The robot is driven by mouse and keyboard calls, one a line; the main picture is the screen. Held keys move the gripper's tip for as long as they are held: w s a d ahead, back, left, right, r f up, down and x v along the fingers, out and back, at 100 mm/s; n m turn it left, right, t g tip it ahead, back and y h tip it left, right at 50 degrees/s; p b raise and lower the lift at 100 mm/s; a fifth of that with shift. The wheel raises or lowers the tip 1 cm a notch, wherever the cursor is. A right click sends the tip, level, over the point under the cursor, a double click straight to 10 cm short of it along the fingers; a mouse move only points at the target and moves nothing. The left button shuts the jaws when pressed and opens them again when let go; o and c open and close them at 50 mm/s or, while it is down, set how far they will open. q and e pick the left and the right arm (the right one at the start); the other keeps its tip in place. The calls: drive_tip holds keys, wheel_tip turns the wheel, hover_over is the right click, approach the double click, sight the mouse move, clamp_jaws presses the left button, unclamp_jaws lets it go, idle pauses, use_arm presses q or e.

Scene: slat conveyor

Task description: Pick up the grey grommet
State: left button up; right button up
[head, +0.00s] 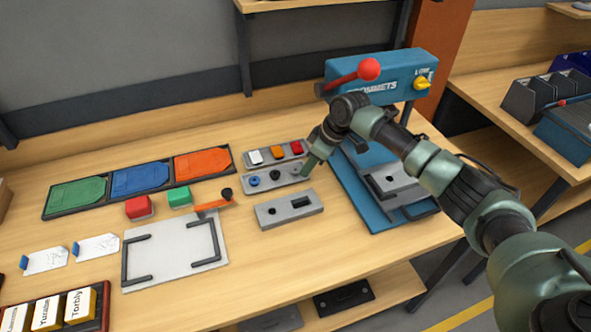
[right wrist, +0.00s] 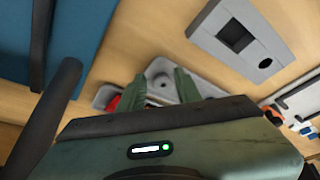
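The grey grommet (head: 296,170) sits at the right end of a grey tray (head: 262,188), beside a black grommet (head: 275,174) and a blue grommet (head: 254,181). My right gripper (head: 306,172) points down at the tray's right end, partly covering the grey grommet in the head view. In the right wrist view, the two green fingers (right wrist: 160,86) stand apart, with the grey grommet (right wrist: 162,79) showing between and just beyond their tips. The right gripper looks open and empty. My left gripper is not in view.
A blue grommet press (head: 380,78) with a red-knobbed lever stands close on the right. Behind the tray is another tray (head: 250,156) with white, orange and red pieces. A grey block with holes (head: 290,212) lies in front. A clamped white sheet (head: 175,250) is at left.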

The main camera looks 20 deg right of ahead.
sight(296, 170)
drive_tip(key=shift+w+a+p, duration=0.4)
drive_tip(key=shift+w+a, duration=0.55)
drive_tip(key=shift+a, duration=0.2)
drive_tip(key=shift+p+x, duration=0.4)
drive_tip(key=shift+x, duration=0.65)
drive_tip(key=shift+f, duration=0.4)
clamp_jaws()
drive_tip(key=shift+d, duration=0.15)
